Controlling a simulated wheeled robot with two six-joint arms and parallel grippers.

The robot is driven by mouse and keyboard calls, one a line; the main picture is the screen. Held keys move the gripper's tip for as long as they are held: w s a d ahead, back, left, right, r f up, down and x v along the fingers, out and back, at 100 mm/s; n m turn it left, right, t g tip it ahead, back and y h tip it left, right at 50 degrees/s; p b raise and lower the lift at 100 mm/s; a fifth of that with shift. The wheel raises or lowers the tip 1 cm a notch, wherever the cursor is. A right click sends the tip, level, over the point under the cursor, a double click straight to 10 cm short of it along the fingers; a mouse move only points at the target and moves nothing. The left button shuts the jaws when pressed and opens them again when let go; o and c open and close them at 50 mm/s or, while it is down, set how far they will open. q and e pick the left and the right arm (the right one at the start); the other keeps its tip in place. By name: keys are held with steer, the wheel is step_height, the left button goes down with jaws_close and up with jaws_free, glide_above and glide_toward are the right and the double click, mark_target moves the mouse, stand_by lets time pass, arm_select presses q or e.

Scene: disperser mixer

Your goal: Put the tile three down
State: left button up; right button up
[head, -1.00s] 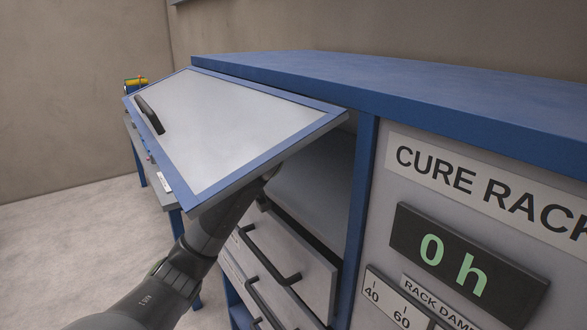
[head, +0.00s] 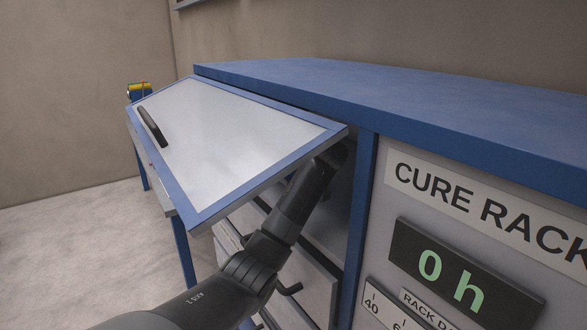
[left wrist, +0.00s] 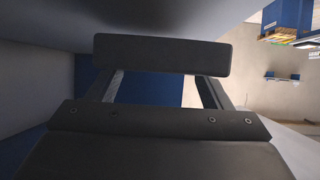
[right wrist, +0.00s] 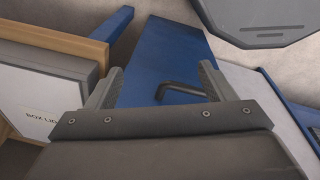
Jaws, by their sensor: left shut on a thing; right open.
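The cure rack (head: 365,215) is a blue-framed cabinet with a grey-white flap door (head: 225,130) standing tilted open. My left arm reaches in under the flap, and its gripper is hidden there in the head view. In the left wrist view my left gripper (left wrist: 163,75) is shut on a dark grey slab (left wrist: 160,53), seen edge-on, which seems to be the tile. No number shows on it. My right gripper (right wrist: 160,82) is open and empty in the right wrist view, and outside the head view.
Drawers with black handles sit below the flap (head: 310,280). The rack display (head: 450,275) reads 0 h. A blue table stands at the left (head: 180,255).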

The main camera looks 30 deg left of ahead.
arm_select(q)
steer(key=shift+w+d+r, duration=0.15)
steer(key=shift+w+d, duration=0.1)
steer(key=shift+w, duration=0.25)
steer(key=shift+p, duration=0.3)
step_height(320, 180, down, 3)
steer(key=shift+r+p, duration=0.2)
steer(key=shift+p, duration=0.9)
steer(key=shift+f, duration=0.45)
steer(key=o, duration=1.8)
steer(key=shift+f, duration=0.2)
steer(key=shift+d+r, duration=0.1)
steer(key=shift+d, duration=0.05)
